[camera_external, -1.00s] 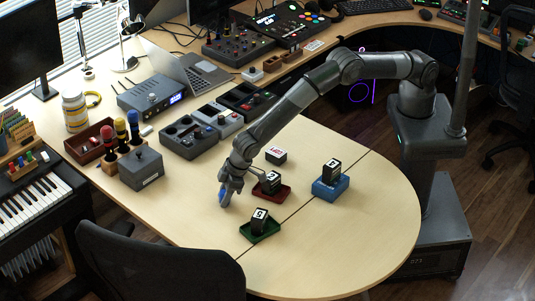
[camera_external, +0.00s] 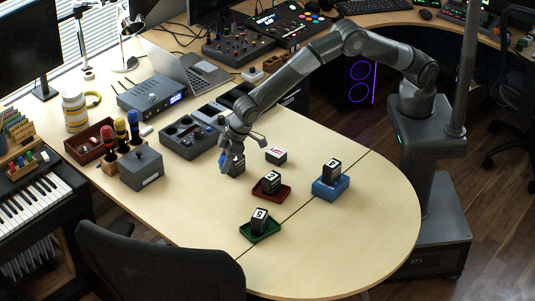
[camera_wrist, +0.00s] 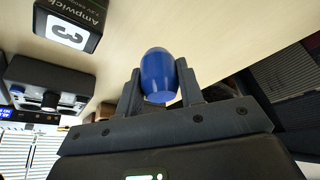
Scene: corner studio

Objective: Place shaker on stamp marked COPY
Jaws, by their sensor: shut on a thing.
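My gripper (camera_external: 228,168) is shut on a blue, rounded shaker (camera_wrist: 158,74), which sits between the two fingers in the wrist view. In the external view the shaker (camera_external: 224,161) shows as a small blue patch at the fingertips, above the table. A small dark block (camera_external: 276,155) with a white top and reddish lettering lies to the right of my gripper. It may be a stamp, but its lettering is too small to read as COPY. Another dark block (camera_external: 238,168) stands close beside my gripper, partly hidden by it.
Dark boxes stand on a red tray (camera_external: 284,194), a blue tray (camera_external: 330,192) and a green tray (camera_external: 262,237). The wrist view shows a black box (camera_wrist: 68,27) marked 3. The table's front is clear.

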